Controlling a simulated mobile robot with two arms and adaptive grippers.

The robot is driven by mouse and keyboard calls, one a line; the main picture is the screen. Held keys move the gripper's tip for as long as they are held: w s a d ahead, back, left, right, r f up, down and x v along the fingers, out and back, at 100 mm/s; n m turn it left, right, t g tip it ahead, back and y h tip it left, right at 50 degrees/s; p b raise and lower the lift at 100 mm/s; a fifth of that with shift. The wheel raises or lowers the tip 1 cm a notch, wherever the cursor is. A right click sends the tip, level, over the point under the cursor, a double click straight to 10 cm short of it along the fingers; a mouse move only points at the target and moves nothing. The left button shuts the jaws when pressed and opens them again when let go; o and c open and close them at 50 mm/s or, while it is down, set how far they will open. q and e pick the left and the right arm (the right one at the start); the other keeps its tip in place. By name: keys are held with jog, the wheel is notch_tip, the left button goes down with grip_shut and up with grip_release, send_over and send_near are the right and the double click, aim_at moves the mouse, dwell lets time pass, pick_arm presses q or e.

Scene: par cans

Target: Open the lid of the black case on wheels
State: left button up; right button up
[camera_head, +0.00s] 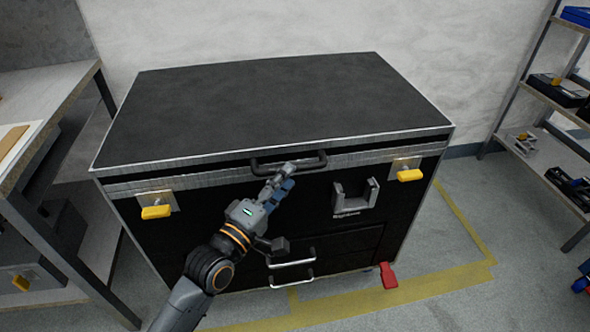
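The black case (270,100) stands against the wall, with its flat lid down and metal trim along the edges. A dark bar handle (259,168) sits at the middle of the lid's front edge. A yellow latch (156,211) is at the front left, and another yellow latch (410,175) is at the front right. My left gripper (284,178) is in front of the case with its fingertips at the lid handle, overlapping it in view. Whether the fingers touch or grip the handle cannot be told. My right gripper is not in view.
A workbench (50,90) stands close on the left, and a metal shelf rack (540,95) stands on the right. The case front has a grey bracket (354,196) and silver drawer handles (291,262). A red pedal (388,276) sticks out low. Yellow tape (440,279) marks the floor.

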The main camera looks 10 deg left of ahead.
pick_arm(q)
jog(key=shift+x, duration=2.1)
jog(key=shift+c, duration=0.4)
grip_shut()
